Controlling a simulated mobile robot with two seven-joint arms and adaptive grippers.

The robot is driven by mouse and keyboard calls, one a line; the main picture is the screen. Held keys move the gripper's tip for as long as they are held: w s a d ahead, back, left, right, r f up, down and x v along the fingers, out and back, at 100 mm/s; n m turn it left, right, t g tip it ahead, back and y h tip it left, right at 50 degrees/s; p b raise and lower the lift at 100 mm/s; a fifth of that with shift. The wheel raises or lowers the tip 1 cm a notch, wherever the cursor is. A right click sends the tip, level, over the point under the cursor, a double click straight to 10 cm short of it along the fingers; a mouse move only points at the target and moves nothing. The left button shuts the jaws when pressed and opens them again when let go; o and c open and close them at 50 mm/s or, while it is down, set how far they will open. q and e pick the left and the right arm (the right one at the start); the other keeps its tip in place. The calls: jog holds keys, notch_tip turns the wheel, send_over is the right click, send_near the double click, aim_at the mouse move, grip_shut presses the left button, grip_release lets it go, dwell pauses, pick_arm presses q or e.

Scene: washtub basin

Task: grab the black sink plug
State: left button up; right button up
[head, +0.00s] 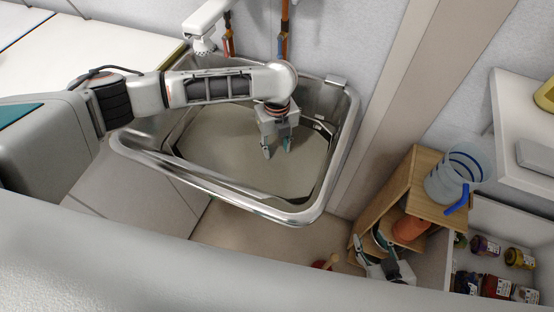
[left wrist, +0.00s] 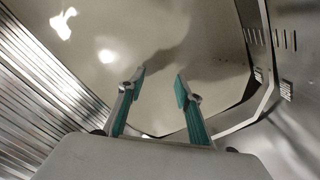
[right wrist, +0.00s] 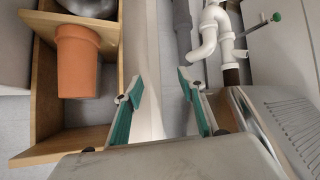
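A metal washtub basin (head: 222,198) holds a cloudy beige liquid or surface (head: 235,150). My left gripper (head: 277,152) points down inside the basin, over the beige surface. In the left wrist view its two teal fingers (left wrist: 161,80) are apart with nothing between them. Whether the tips touch the surface cannot be told. I cannot make out the black sink plug in any view. My right gripper (head: 371,242) is low outside the basin, near a wooden shelf. In the right wrist view its fingers (right wrist: 160,86) are apart and empty.
The wooden shelf (head: 413,168) holds an orange pot (head: 409,229), with a clear blue-rimmed container (head: 452,178) on top. A cabinet with several jars (head: 497,288) stands at the right. White pipes (right wrist: 212,30) and a ribbed metal panel (right wrist: 285,118) are near my right gripper. A faucet (head: 203,46) overhangs the basin's back.

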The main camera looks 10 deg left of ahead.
aim_at(274, 155)
pick_arm(q)
jog(key=f, duration=0.2)
jog(key=a+f+b, duration=0.1)
jog(key=f, duration=0.1)
jog(key=shift+f, duration=0.15)
jog(key=shift+d+f, duration=0.1)
jog(key=shift+f, duration=0.3)
jog(key=shift+w+r, duration=0.1)
jog(key=shift+c, duration=0.3)
grip_shut()
